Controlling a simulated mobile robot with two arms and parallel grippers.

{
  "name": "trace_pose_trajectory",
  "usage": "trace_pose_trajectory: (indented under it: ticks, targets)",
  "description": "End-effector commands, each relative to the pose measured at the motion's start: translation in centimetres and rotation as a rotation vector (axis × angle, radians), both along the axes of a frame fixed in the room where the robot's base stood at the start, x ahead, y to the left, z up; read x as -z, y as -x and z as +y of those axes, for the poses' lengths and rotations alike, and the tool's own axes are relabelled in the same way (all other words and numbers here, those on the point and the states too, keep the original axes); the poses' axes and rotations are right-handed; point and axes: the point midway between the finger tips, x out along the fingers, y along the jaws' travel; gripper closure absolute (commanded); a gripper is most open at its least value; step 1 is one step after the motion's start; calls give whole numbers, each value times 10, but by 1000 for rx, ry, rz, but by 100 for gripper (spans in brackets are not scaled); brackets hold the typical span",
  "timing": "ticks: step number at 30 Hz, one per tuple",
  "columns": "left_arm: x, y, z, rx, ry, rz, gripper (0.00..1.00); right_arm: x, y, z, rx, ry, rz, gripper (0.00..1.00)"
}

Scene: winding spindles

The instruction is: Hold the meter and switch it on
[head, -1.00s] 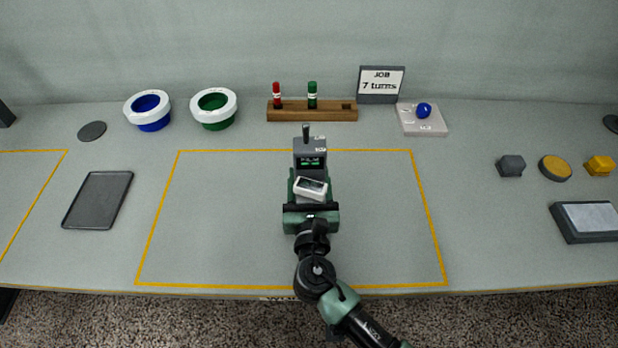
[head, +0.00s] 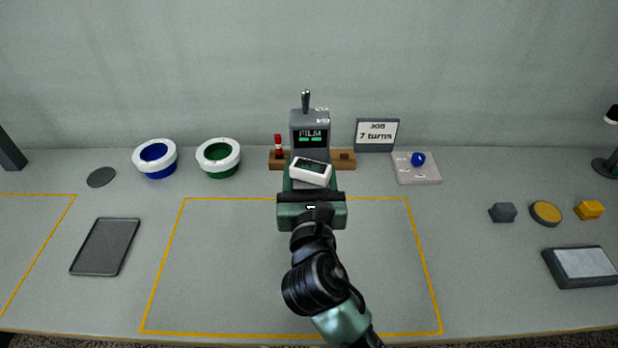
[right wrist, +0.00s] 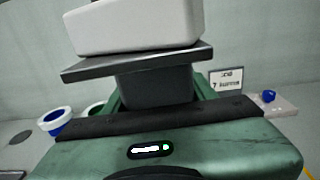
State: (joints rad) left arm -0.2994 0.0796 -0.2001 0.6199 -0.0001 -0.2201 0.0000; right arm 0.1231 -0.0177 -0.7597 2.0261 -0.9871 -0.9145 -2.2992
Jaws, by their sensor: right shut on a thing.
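The meter (head: 309,133) is a grey upright box with a lit green display and a lever sticking up from its top. A white unit with a dark screen (head: 311,172) sits at its front, facing up. My right gripper (head: 312,193) is shut on the meter's lower part, and it holds it upright, apparently above the table. In the right wrist view the white unit (right wrist: 135,27) sits on a dark plate above a dark grey block (right wrist: 155,86) between my fingers. My left gripper is not in view.
Behind stand a wooden rack (head: 346,160) with a red marker (head: 278,145), a "7 turns" sign (head: 377,135) and a pale plate (head: 416,175) with a blue knob. Blue (head: 155,158) and green (head: 218,157) bowls stand left of the rack. The yellow-outlined area (head: 230,280) is mostly clear.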

Motion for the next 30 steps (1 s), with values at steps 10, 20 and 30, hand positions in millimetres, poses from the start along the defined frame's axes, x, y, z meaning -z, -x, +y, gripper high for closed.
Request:
trace_pose_trajectory:
  ticks: [10,20,30]
  targets:
    - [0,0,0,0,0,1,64,-2,0,0,-1,0,-2,97]
    - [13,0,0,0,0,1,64,23,0,0,-1,1,-2,97]
    - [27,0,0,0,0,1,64,50,0,0,-1,1,-2,97]
